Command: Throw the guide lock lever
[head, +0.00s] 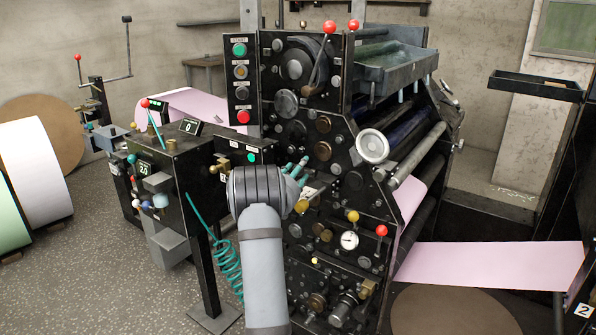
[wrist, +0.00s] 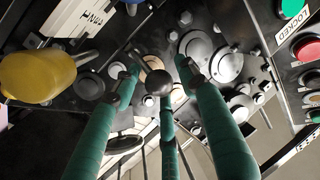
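My gripper has teal fingers (head: 296,168) that reach toward the black front panel of the machine. In the wrist view the fingers (wrist: 160,85) are spread apart. A dark round knob (wrist: 158,82) shows between their tips, in front of the panel; whether any finger touches it I cannot tell. I cannot tell for sure that this knob belongs to the guide lock lever. At the right of the wrist view a green lamp (wrist: 292,7) and a red lamp (wrist: 307,48) flank a label reading LOCKED. My arm hides part of the panel in the head view.
A large yellow knob (wrist: 35,75) stands close at the left in the wrist view, beside a white label plate. Red-knobbed levers (head: 329,27) rise at the machine's top. A control stand (head: 185,175) is left of my arm, and pink web (head: 495,265) runs out at right.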

